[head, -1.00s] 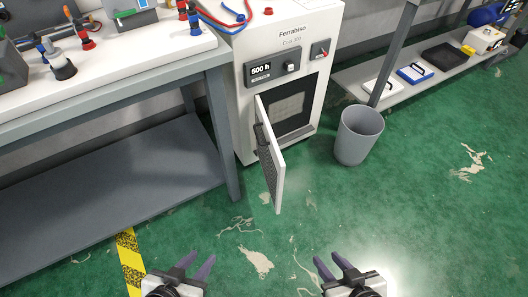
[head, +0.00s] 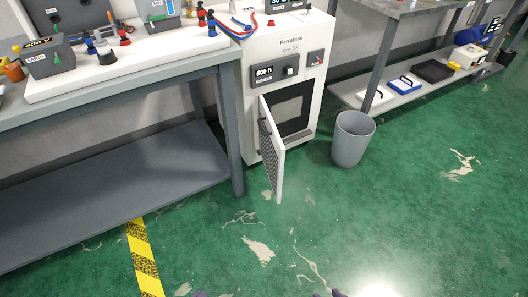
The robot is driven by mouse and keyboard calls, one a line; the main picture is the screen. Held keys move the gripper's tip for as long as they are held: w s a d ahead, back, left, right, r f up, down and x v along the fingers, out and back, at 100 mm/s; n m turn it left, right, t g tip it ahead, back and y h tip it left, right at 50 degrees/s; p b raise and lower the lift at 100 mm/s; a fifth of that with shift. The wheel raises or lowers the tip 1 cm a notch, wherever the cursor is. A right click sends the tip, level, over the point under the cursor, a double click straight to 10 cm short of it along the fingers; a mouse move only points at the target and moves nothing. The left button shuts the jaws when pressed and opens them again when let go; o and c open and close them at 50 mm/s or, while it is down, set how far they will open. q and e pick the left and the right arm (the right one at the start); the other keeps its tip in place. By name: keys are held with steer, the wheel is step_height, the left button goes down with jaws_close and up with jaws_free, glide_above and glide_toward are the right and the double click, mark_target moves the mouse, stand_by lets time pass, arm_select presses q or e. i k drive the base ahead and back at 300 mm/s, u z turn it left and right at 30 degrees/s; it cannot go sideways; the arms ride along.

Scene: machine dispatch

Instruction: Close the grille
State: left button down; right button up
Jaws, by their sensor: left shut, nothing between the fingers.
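The grille (head: 273,152) is a white-framed door with dark mesh, low on the front of the white Ferrabiso machine (head: 290,45). It stands swung open toward me, hinged at the left of the dark opening (head: 294,113). A dark handle (head: 265,126) is on its left-facing side. My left gripper (head: 208,294) shows only as purple fingertips at the bottom edge. It is shut and empty, well short of the grille. My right gripper (head: 328,293) shows only its fingertips at the bottom edge, away from the grille; its jaw state is unclear.
A grey bin (head: 352,138) stands on the floor right of the machine. A workbench (head: 120,88) with a lower shelf (head: 110,195) is on the left. A shelf rack (head: 410,95) is at the right. The green floor in front of the grille is clear.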

mark_target(272, 148)
steer(key=u, duration=0.35)
steer(key=i, duration=0.75)
steer(key=z, duration=0.55)
steer(key=i, duration=0.55)
steer(key=z, duration=0.6)
